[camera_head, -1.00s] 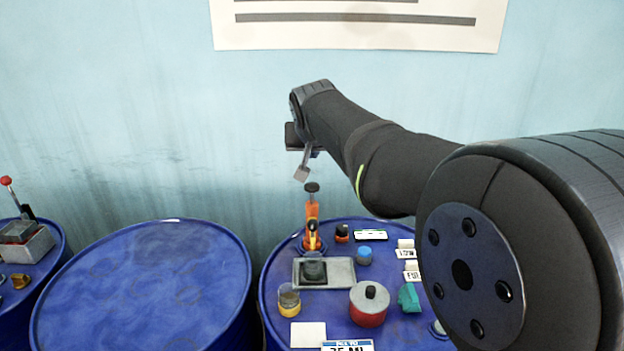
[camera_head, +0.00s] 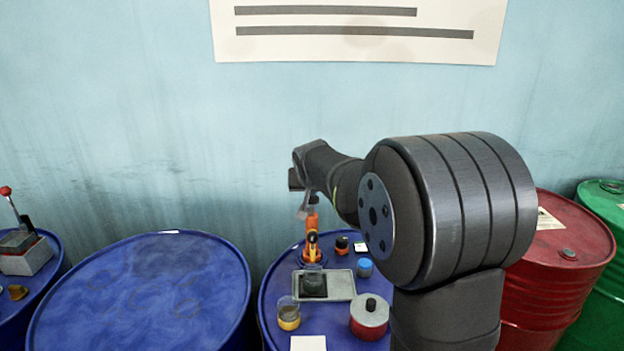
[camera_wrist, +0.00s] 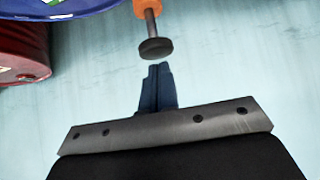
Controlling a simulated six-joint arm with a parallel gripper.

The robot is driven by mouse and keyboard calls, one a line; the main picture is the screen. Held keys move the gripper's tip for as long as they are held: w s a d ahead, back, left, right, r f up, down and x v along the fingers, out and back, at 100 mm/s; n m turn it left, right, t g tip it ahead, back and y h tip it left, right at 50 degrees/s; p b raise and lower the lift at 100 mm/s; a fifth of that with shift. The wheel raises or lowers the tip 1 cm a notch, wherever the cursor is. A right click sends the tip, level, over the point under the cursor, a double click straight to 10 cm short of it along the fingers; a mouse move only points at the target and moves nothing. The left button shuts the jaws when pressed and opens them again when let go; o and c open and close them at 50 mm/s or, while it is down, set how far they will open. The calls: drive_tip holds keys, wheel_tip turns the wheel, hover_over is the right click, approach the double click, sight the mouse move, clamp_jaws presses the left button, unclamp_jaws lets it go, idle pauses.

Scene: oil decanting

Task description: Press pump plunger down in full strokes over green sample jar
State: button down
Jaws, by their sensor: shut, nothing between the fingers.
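The orange pump (camera_head: 312,240) stands upright at the back of the blue drum top. In the wrist view its shaft and dark round knob (camera_wrist: 155,48) stick out from the orange body (camera_wrist: 147,7). A clear jar with dark contents (camera_head: 313,284) stands on a grey tray (camera_head: 341,284) in front of the pump; I cannot make out any green on it. My gripper (camera_head: 304,210) is shut and empty at the pump's top, hiding the knob in the head view. In the wrist view its closed fingertips (camera_wrist: 160,66) lie close to the knob; contact is unclear.
A yellow-banded jar (camera_head: 289,313), a red pot (camera_head: 369,317), a blue-capped container (camera_head: 365,267) and a white card (camera_head: 308,343) share the drum top. My arm hides its right side. An empty blue drum (camera_head: 145,290) stands left; red (camera_head: 565,240) and green drums (camera_head: 605,197) stand right.

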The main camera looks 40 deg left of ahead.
drive_tip(key=shift+f, duration=0.25)
drive_tip(key=shift+f, duration=1.9)
drive_tip(key=shift+s, duration=0.1)
wheel_tip(320, 180, up, 12)
hover_over(312, 203)
drive_tip(key=s+d, duration=0.5)
drive_tip(key=shift+f, duration=0.2)
drive_tip(key=shift+w+a+f, duration=0.1)
drive_tip(key=shift+w+a, duration=0.05)
